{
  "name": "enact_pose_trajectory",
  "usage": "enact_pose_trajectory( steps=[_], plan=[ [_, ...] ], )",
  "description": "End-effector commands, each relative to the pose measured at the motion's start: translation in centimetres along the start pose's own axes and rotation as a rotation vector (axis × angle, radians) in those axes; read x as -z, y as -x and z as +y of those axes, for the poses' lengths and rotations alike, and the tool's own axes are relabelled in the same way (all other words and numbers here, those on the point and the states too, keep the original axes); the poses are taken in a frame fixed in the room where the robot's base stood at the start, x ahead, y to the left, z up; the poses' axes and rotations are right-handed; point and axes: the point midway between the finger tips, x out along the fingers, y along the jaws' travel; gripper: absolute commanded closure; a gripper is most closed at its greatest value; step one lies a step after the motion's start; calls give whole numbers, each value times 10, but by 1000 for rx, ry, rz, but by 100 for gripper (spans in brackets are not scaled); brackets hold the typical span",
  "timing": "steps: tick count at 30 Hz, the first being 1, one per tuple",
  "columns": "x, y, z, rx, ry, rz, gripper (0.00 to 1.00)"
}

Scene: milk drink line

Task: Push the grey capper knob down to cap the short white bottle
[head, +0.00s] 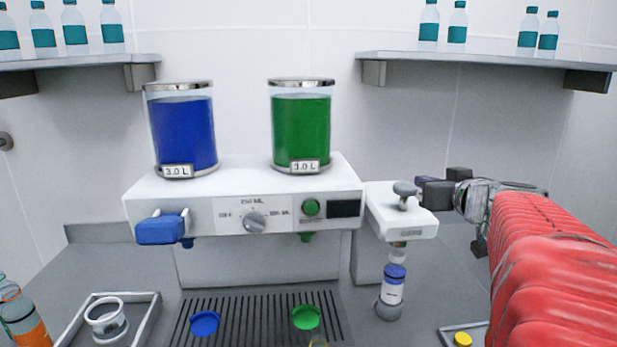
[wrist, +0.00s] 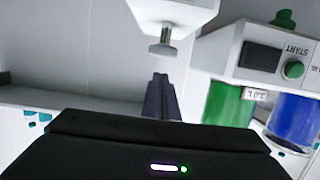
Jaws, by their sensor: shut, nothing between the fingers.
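The grey capper knob (head: 404,188) stands up on top of the white capper head (head: 403,222), right of the dispenser. In the wrist view, which looks upside down, the knob (wrist: 163,46) hangs below the white capper head (wrist: 175,10), just beyond my fingers. A short bottle (head: 391,292) with a white and blue body stands upright under the capper head; a small cap-like piece shows above it. My gripper (head: 424,188) is shut and empty, at the right of the knob and about level with it. Its dark fingers (wrist: 162,97) point toward the knob; whether they touch it I cannot tell.
The white dispenser (head: 245,205) with blue and green tanks stands left of the capper. A drip grate (head: 255,310) holds blue and green discs. A tray (head: 143,330) with a white ring-shaped item and bottles (head: 20,315) are at front left. Shelves (head: 480,58) hang above.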

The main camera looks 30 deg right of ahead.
Motion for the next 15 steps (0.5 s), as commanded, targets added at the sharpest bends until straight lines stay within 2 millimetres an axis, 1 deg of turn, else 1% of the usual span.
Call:
enact_pose_trajectory(
  steps=[1, 6, 10, 15],
  plan=[
    [0, 8, 1, -3, 0, 1, 100],
    [1, 28, 0, -1, 1, 1, 100],
    [1, 34, -1, 1, -1, 0, 100],
    [1, 36, -1, 2, 0, 0, 100]
  ],
)
